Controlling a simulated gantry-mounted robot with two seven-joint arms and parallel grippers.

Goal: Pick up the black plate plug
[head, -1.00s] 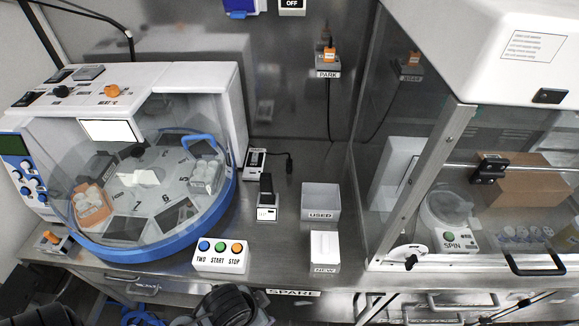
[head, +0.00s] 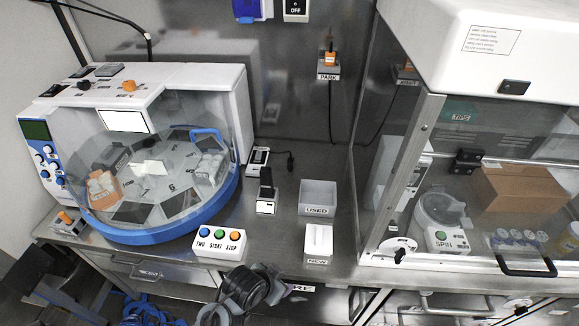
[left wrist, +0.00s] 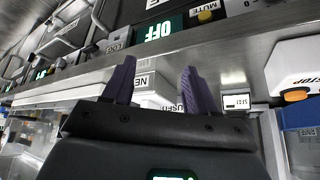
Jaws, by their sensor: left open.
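I cannot tell for certain which item is the plate plug. One small black plug-like end (head: 290,158) lies on the bench, on a short dark lead beside a small white device (head: 258,161). A black upright piece (head: 266,180) stands in a white labelled holder (head: 266,207) in front of that device. My left gripper (head: 272,278) is at the bottom of the head view, in front of the bench's front edge and well short of both. In the left wrist view its two purple fingers (left wrist: 154,88) are apart with nothing between them. My right gripper is not in view.
The domed centrifuge-like machine (head: 160,228) stands left, with the three-button box (head: 219,246) at its front. The USED bin (head: 318,197) and NEW box (head: 318,241) stand right of the holder. A glass-fronted cabinet (head: 425,150) bounds the right. The bench between has some free steel.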

